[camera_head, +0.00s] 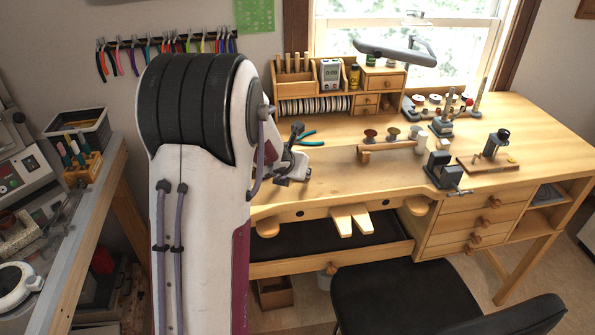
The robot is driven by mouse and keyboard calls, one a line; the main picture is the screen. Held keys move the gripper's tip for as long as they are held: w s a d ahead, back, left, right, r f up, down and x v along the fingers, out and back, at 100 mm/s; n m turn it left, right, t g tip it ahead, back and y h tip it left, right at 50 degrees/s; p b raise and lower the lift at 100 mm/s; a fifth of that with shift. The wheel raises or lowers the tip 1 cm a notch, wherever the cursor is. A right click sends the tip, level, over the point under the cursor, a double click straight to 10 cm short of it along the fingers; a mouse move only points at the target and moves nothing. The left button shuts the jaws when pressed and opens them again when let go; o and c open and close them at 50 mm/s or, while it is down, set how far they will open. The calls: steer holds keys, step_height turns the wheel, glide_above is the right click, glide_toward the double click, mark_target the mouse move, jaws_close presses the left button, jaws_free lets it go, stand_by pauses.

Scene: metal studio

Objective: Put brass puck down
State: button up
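My gripper (291,177) shows just right of my large white arm, over the near left part of the wooden workbench (340,190). Its dark parts are small and partly hidden behind the arm, so I cannot tell whether it is open or shut, or whether it holds anything. I cannot make out a brass puck for certain. A small yellowish piece (511,160) lies on a wooden board at the right of the bench, but it is too small to identify.
Teal-handled pliers (308,139) lie just behind the gripper. A wooden spool stand (388,150) and a grey vise (440,172) stand to the right. A wooden organizer (312,90) is at the back. Bare bench top lies right of the gripper. A dark chair (400,290) stands in front.

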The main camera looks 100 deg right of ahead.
steer(key=shift+r, duration=0.4)
steer(key=shift+r, duration=1.1)
steer(key=shift+r, duration=0.25)
steer(key=w+a, duration=0.4)
steer(key=a, duration=0.4)
steer(key=w+a, duration=0.4)
steer(key=a, duration=0.4)
steer(key=shift+w, duration=0.1)
stand_by(0.9)
